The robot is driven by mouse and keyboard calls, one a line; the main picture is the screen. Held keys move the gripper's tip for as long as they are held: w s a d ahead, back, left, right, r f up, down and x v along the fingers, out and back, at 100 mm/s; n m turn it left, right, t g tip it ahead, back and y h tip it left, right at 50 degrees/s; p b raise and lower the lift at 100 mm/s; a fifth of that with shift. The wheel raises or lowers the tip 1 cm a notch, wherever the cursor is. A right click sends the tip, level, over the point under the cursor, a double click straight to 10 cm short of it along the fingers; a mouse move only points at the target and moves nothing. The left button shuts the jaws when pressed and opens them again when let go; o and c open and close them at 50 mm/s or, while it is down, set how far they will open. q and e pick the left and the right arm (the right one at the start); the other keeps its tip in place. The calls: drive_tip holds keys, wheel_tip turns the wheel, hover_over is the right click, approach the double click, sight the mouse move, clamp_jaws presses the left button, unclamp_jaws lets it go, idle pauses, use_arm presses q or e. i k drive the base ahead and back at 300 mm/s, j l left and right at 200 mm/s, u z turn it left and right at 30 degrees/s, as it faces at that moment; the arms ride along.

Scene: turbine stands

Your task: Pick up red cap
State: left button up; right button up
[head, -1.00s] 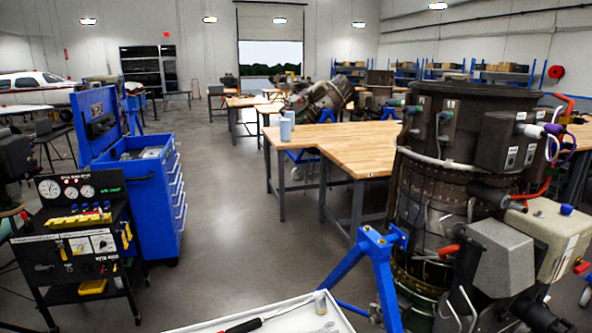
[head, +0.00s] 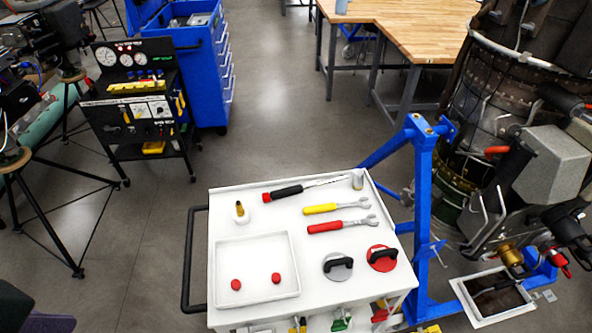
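Two small round red caps lie in the shallow white tray (head: 221,246) on the white cart top (head: 232,196). The left red cap (head: 236,285) sits near the middle-left of the tray. The right red cap (head: 276,278) sits near its right side, with a clear gap between the two. Neither gripper shows in the head view, so whether they are open or shut is hidden.
The cart also holds a screwdriver (head: 284,193), yellow (head: 322,209) and red (head: 326,227) wrenches, a small bottle (head: 240,214), and grey (head: 330,270) and red (head: 376,263) discs with black handles. A blue stand (head: 424,190) rises close at the cart's right.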

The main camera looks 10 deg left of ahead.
sight(276, 278)
drive_tip(key=l+u, duration=0.1)
drive_tip(key=u, duration=0.45)
drive_tip(key=k+j+z, duration=0.15)
drive_tip(key=i+j+z, duration=0.25)
drive_tip(key=j, duration=0.55)
drive_tip(key=j+z, duration=0.3)
drive_tip(key=j, duration=0.45)
